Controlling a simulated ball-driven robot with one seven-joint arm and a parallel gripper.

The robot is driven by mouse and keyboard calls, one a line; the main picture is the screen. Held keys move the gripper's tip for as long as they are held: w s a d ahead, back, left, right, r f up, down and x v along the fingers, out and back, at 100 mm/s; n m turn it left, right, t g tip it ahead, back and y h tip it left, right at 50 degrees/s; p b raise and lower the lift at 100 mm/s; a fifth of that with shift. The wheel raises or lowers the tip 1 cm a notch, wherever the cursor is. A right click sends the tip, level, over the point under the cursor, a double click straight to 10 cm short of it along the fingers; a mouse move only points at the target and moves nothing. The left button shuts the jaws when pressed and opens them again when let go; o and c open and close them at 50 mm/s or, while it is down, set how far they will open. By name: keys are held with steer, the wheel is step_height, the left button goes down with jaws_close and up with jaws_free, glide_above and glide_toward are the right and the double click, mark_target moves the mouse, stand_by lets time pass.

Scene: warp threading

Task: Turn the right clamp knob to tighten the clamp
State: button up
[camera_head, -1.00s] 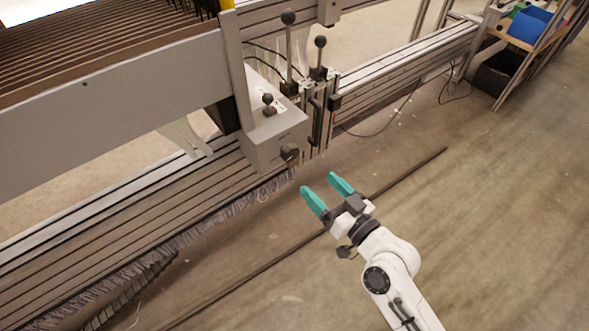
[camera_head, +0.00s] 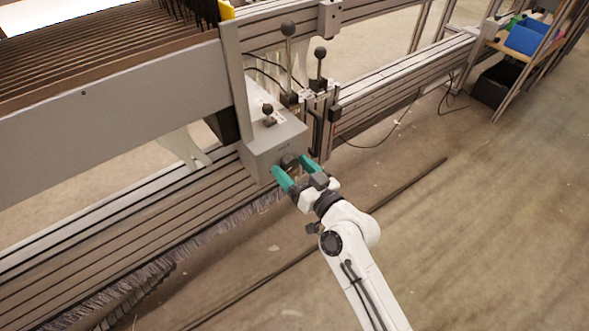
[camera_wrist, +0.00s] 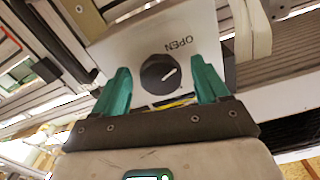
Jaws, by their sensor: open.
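The clamp knob is a round black knob (camera_wrist: 160,74) with a white pointer line, on the face of a grey box. The word OPEN is printed beside it and looks upside down in the wrist view. In the head view the knob (camera_head: 289,162) sits low on the front of the grey clamp box (camera_head: 262,152). My gripper (camera_head: 295,172) has teal fingers spread open, one to each side of the knob. In the wrist view my gripper (camera_wrist: 160,85) is also open, with a gap between each finger and the knob. I cannot tell whether the fingertips reach past its front.
Upright levers with black ball tops (camera_head: 288,29) stand behind the box. A slotted metal rail (camera_head: 120,225) runs to the left. A dark rod or seam (camera_head: 410,185) crosses the floor. A shelf with blue bins (camera_head: 527,38) is at the far right. The floor at right is open.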

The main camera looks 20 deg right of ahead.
steer(key=shift+c, duration=0.5)
steer(key=c, duration=1)
steer(key=shift+o, duration=0.2)
steer(key=shift+m, duration=0.4)
steer(key=m+p, duration=0.1)
steer(key=m, duration=0.3)
steer(key=shift+r+m+p, duration=0.1)
steer(key=shift+m+p, duration=0.3)
steer(key=m+p, duration=0.2)
steer(key=m, duration=0.3)
steer(key=shift+r, duration=0.1)
steer(key=m+p, duration=0.2)
steer(key=m, duration=0.3)
steer(key=shift+a+r+m, duration=0.1)
steer(key=shift+m, duration=0.3)
steer(key=m+p, duration=0.1)
steer(key=m, duration=0.4)
steer(key=shift+p, duration=0.35)
steer(key=shift+m, duration=0.4)
